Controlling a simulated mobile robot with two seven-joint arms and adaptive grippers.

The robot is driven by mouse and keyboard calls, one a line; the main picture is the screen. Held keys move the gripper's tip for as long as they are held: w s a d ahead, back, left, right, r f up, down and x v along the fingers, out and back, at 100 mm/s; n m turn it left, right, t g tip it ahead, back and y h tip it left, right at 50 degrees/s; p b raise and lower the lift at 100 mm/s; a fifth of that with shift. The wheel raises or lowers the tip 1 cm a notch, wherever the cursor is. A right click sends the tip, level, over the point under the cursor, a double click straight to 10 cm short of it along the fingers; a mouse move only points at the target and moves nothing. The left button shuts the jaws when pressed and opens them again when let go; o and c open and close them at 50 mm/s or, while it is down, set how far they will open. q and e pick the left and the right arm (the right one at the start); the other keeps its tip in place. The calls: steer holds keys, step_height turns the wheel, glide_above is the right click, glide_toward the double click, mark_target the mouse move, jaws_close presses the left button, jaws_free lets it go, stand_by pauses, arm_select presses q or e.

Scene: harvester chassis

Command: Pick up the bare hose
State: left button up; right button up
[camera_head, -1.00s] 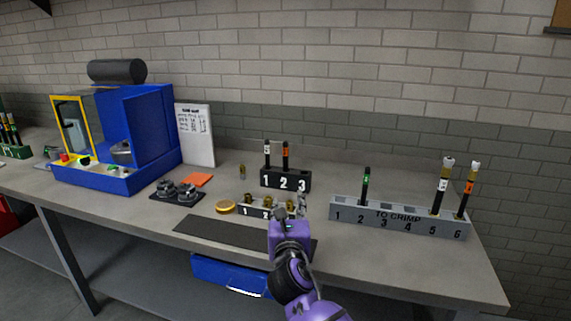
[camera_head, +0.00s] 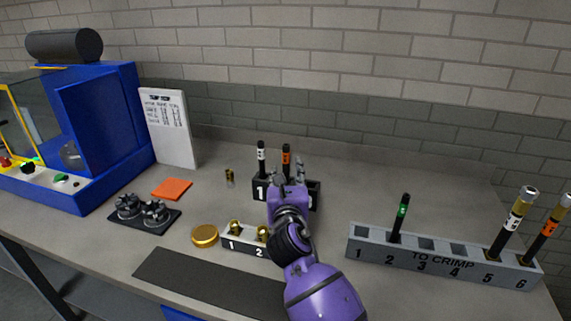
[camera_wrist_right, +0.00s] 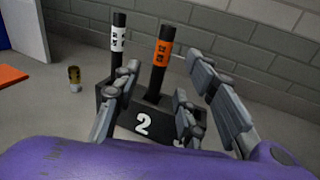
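A black rack (camera_head: 314,195) numbered on its front holds two bare black hoses upright. The white-labelled hose (camera_head: 261,158) stands at slot 1 and the orange-labelled hose (camera_head: 286,157) at slot 2. Neither shows a metal end on top. My right gripper (camera_head: 288,172) is at the rack, with its fingers open. In the right wrist view the orange-labelled hose (camera_wrist_right: 160,60) shows between the spread fingers, with no clear contact. The white-labelled hose (camera_wrist_right: 118,45) is left of the fingers there. The gripper hides part of the rack. My left gripper is out of view.
A grey "TO CRIMP" rack (camera_head: 436,266) at right holds a green-labelled hose (camera_head: 400,217) and two hoses with metal ends. A small fitting rack (camera_head: 245,247), gold disc (camera_head: 205,236), black mat (camera_head: 205,284) and blue machine (camera_head: 105,120) stand left.

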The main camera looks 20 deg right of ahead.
mark_target(286, 162)
steer(key=shift+w, duration=0.3)
steer(key=shift+w+d+r, duration=0.15)
steer(key=shift+w+d, duration=0.1)
steer(key=shift+w, duration=0.4)
steer(key=shift+w+d, duration=0.15)
steer(key=shift+w, duration=0.2)
steer(key=x, duration=0.4)
steer(key=shift+w+d, duration=0.1)
steer(key=shift+w, duration=0.25)
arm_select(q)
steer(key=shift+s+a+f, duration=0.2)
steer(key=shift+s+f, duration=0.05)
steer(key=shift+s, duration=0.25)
arm_select(e)
jaws_close()
